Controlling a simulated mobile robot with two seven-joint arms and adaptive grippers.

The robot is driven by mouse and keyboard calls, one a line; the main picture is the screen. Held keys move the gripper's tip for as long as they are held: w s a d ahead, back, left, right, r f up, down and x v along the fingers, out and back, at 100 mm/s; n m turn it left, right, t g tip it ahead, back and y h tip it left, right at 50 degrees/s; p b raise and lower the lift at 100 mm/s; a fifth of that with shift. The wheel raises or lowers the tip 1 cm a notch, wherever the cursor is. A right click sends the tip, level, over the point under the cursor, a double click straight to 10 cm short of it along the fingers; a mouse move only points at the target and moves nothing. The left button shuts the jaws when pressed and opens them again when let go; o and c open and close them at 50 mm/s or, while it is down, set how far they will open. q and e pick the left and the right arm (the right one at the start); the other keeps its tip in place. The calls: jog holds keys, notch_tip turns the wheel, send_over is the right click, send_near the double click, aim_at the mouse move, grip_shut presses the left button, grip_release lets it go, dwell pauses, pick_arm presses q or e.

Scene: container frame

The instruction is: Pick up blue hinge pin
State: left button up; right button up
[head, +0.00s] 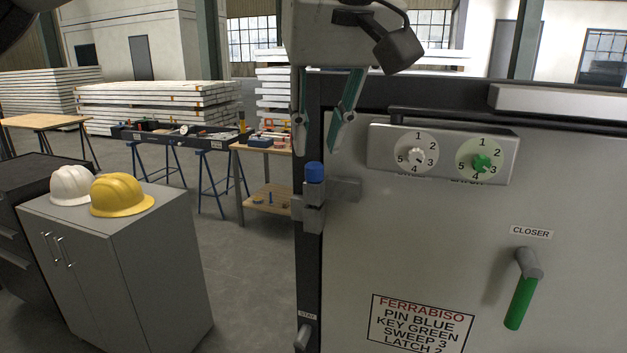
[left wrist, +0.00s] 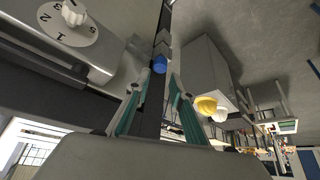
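The blue hinge pin (head: 314,172) stands upright in a grey hinge (head: 318,200) on the door's left edge, with its blue head showing above the knuckle. My left gripper (head: 318,149) points down just above the pin head, with its two green-sided fingers apart and nothing between them. In the left wrist view the blue pin (left wrist: 159,63) shows ahead, between and beyond the open fingertips (left wrist: 160,80). I cannot see any contact between fingers and pin. The pin's shaft is hidden inside the hinge. My right gripper is not in view.
A metal box with two numbered dials (head: 442,152) sits right of the hinge. A green-handled lever (head: 523,290) and a printed sign (head: 419,325) are on the door panel. Left stands a grey cabinet (head: 150,250) with white and yellow helmets; workbenches are behind.

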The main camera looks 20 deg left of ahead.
aim_at(314, 163)
pick_arm(q)
jog(key=x, duration=0.3)
jog(key=shift+s+d+f+b, duration=0.1)
jog(key=shift+f+b, duration=0.2)
jog(key=shift+f, duration=0.05)
jog(key=shift+w+f, duration=0.35)
jog(key=shift+f, duration=0.05)
jog(key=shift+s, duration=0.1)
grip_shut()
jog(key=shift+r, duration=0.15)
